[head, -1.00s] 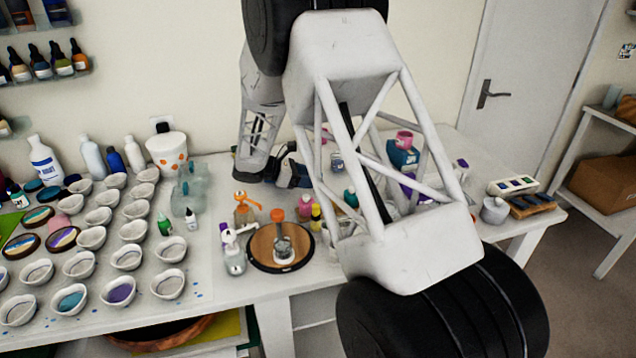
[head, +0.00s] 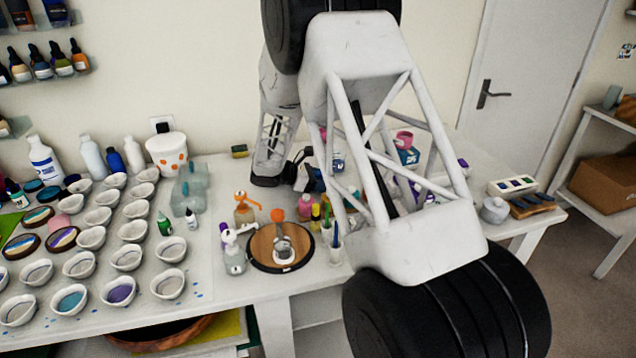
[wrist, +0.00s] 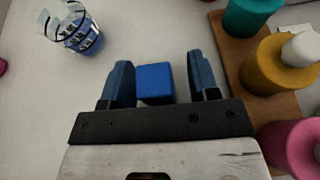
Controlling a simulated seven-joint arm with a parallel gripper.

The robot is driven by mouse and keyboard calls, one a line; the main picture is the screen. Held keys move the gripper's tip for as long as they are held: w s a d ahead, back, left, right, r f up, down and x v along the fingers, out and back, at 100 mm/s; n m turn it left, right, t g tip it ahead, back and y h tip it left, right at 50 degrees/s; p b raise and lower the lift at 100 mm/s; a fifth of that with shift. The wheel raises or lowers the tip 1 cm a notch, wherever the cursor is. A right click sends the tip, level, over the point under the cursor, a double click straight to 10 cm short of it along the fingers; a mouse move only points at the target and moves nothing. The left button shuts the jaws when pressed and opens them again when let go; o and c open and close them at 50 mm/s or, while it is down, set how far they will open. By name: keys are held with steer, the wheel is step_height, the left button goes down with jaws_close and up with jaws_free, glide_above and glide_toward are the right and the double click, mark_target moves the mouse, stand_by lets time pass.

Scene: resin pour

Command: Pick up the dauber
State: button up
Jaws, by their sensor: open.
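A small blue block (wrist: 155,83) shows in the wrist view between my two fingers; it may be the dauber, but I cannot tell for sure. My gripper (wrist: 158,60) is open, with a blue finger on each side of the block. A gap shows at the right finger; the block is closer to the left finger. I cannot tell its height relative to the fingertips. In the head view my gripper (head: 305,170) is low over the back of the table, partly hidden by my arm, and the block cannot be made out there.
In the wrist view, a clear measuring cup with blue marks (wrist: 82,38) stands at upper left. A wooden board (wrist: 238,50) with teal, yellow and pink containers is close on the right. In the head view, a round wooden turntable (head: 262,252) and small bottles stand in front.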

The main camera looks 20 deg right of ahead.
stand_by(0.3)
steer(key=c, duration=1)
steer(key=shift+o, duration=0.2)
steer(key=shift+r, duration=0.1)
steer(key=shift+r, duration=4.9)
